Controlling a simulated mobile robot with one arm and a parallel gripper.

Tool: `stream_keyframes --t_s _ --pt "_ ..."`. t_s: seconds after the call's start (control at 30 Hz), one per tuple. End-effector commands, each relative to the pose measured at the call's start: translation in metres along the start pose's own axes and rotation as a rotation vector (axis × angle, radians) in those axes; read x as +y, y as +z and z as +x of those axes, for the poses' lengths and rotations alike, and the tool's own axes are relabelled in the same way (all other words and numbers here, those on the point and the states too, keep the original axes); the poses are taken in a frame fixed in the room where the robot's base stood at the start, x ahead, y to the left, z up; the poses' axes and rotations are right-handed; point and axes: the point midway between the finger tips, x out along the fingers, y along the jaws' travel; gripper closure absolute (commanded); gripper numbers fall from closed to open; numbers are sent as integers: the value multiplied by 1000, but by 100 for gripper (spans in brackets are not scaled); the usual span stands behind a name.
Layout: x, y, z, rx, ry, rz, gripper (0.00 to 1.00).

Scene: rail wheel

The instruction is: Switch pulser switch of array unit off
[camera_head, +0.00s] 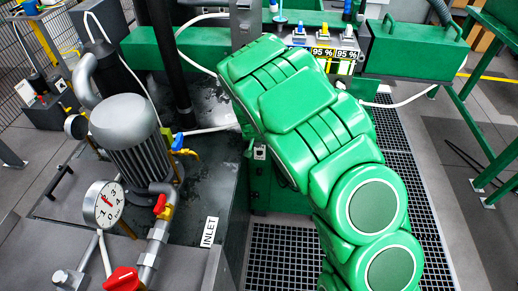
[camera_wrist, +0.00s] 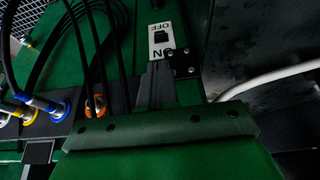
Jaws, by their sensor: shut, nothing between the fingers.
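The switch (camera_wrist: 161,38) shows in the wrist view as a black rocker on a white plate, with OFF and ON printed upside down at its far and near ends. It sits on a green panel (camera_wrist: 188,22). I cannot tell which way the rocker is tipped. My gripper (camera_wrist: 158,72) has its dark fingers together, empty, pointing at the ON end of the plate. Whether they touch it I cannot tell. In the head view a small white plate with a dark centre (camera_head: 260,152) shows beside my green arm, which hides the gripper.
Black cables (camera_wrist: 95,45) and blue and orange connectors (camera_wrist: 55,107) lie left of the fingers. A white hose (camera_wrist: 265,78) runs on the right. A grey motor (camera_head: 128,128), a gauge (camera_head: 104,204) and a red valve handle (camera_head: 123,280) stand left of my arm.

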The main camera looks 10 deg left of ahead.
Motion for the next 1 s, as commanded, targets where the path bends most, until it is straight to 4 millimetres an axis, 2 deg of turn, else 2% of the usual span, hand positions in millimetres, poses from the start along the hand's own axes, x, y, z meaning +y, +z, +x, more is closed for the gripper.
stream_keyframes --t_s 0.17,0.8,1.0 --pt "0 0 9 0 0 1 100" --pt "0 0 78 -1 0 0 100" --pt "2 0 92 -1 2 0 100"
